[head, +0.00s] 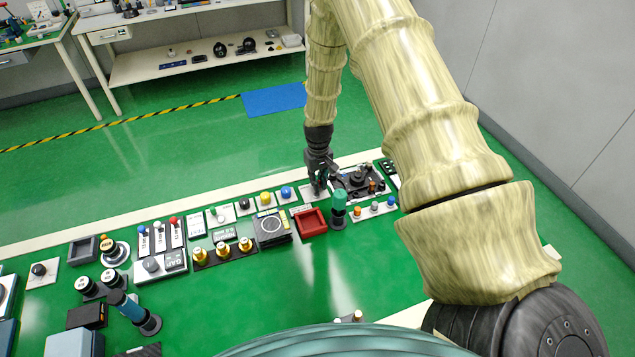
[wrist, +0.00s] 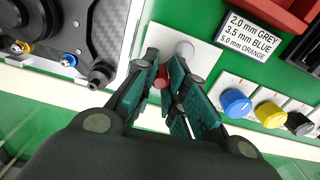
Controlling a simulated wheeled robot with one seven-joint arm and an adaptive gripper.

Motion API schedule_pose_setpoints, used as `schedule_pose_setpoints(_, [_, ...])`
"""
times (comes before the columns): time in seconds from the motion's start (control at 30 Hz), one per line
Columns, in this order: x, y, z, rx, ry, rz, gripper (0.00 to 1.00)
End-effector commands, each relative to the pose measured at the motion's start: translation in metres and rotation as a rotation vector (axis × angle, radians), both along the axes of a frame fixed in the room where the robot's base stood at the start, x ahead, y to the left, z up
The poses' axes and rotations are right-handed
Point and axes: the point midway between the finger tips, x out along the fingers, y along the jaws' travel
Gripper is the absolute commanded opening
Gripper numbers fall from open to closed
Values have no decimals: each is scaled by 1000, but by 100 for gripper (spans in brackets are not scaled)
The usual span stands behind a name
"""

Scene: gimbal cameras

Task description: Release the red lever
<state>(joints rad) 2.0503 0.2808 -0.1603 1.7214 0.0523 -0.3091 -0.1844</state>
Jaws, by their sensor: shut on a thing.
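My gripper (head: 318,186) reaches down at the far side of the panel row in the head view. In the wrist view, my gripper (wrist: 166,80) has its dark green fingers closed around the red lever (wrist: 162,80). Only a small red part of the lever shows between the fingertips. It stands at a white plate with a round grey knob or disc (wrist: 185,49) just beyond the fingertips. The fingers hide the rest of the lever, so its tilt cannot be told. In the head view the gripper hides the lever.
A black device in a metal frame (wrist: 84,35) stands close on the left in the wrist view. Blue (wrist: 236,103) and yellow (wrist: 269,115) knobs stand on the right. A red tray (head: 311,222) and a green-topped post (head: 339,203) are nearby in the head view.

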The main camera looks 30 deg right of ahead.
Motion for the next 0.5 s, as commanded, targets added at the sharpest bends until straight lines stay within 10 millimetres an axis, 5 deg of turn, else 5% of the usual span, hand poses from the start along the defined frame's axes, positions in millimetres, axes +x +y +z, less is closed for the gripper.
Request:
schedule_pose_setpoints(0.07, [0,-1,0,0,0,0,0])
schedule_pose_setpoints(0.1, [0,-1,0,0,0,0,15])
schedule_pose_setpoints(0.23, [0,-1,0,-1,0,1,37])
schedule_pose_setpoints(0.5, [0,-1,0,0,0,1,37])
